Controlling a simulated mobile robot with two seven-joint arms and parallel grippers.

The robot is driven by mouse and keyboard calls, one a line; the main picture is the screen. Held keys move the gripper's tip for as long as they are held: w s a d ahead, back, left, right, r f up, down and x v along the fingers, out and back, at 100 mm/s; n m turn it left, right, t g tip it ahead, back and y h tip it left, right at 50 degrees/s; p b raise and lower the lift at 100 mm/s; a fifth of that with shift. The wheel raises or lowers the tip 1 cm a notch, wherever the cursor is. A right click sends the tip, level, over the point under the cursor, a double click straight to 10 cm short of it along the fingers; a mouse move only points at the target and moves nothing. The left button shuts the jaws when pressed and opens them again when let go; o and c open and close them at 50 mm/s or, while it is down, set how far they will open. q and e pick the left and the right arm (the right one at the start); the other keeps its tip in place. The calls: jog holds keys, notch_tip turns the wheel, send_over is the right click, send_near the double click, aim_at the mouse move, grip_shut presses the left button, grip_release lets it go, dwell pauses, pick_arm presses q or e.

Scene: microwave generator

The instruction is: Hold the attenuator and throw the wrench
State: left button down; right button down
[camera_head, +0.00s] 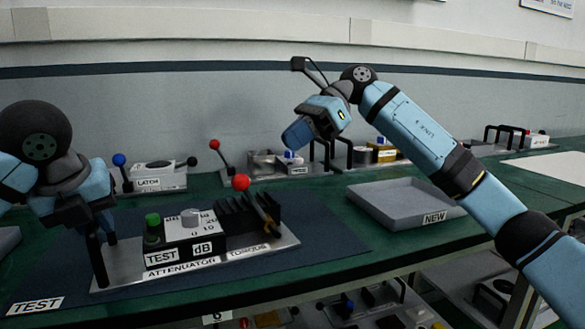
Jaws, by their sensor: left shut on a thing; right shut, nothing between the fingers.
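The attenuator (215,262) is a silver plate on the dark blue mat, with a green button, a pale knob on a dial, a "TEST" label, a "dB" label and a finned black block. My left gripper (97,245) is shut on a black upright handle at the plate's left end. The wrench (264,217), a lever with a tan shaft, stands tilted at the plate's right end, by the word "TORQUE". A red ball (241,182) shows just left of its top. My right gripper (292,138) is shut and empty, raised behind and above the wrench, apart from it.
An empty grey tray (372,205) marked "NEW" lies on the green table (330,258) to the right. A "LATCH" module (158,178) and several other modules stand along the wall. A "TEST" label (36,306) lies at the mat's front left. More parts sit on a shelf below.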

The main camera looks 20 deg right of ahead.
pick_arm(q)
jog(key=shift+f, duration=0.1)
pick_arm(e)
jog(key=v, duration=0.7)
jog(key=shift+d+r, duration=0.2)
jog(key=shift+d, duration=0.1)
pick_arm(q)
jog(key=c, duration=1)
grip_release()
